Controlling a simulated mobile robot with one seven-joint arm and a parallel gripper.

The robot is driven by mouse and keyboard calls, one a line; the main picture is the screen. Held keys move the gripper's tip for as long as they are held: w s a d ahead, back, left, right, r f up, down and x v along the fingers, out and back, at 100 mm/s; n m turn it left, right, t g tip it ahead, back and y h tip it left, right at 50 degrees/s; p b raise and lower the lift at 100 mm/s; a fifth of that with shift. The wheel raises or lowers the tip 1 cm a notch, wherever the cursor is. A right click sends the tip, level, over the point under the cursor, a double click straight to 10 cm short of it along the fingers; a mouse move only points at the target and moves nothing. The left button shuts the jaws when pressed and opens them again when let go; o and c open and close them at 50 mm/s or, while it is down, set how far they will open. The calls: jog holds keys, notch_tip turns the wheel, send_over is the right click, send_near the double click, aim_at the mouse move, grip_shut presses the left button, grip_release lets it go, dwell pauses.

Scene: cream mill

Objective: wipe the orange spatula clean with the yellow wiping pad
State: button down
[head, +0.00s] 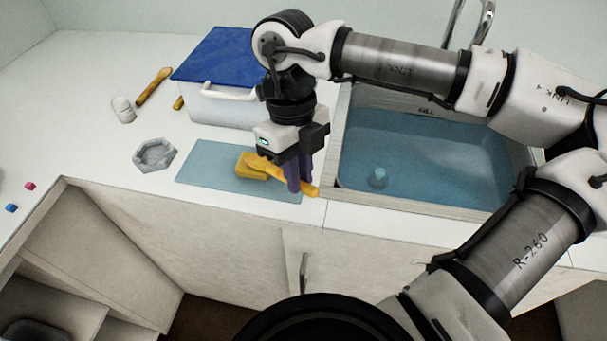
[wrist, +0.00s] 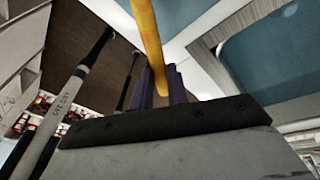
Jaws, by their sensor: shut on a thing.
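My gripper (head: 299,183), with purple fingers, is shut on the orange spatula (head: 312,190) near the front edge of the counter. The spatula's handle end sticks out to the right past the fingers, and its other end reaches left to the yellow wiping pad (head: 246,174). The pad lies on a blue-grey mat (head: 200,170). The spatula's left end overlaps the pad in the head view; I cannot tell whether they touch. In the wrist view the spatula (wrist: 150,40) runs up from between the fingers (wrist: 160,88); the pad is not seen there.
A white box with a blue lid (head: 215,55) stands behind the mat. A sink (head: 420,150) with blue water is to the right. A grey hexagonal dish (head: 155,155), a white jar (head: 123,109) and an orange-brown utensil (head: 153,87) are left. Small cubes (head: 29,186) lie far left.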

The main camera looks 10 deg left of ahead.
jog(key=shift+s+d, duration=0.4)
jog(key=shift+d, duration=0.25)
jog(key=shift+w+a+b, duration=0.4)
jog(key=shift+a+b, duration=0.1)
jog(key=shift+a, duration=0.2)
jog(key=shift+r+p, duration=1.8)
jog(key=shift+r, duration=1.25)
jog(key=shift+s+f, duration=0.1)
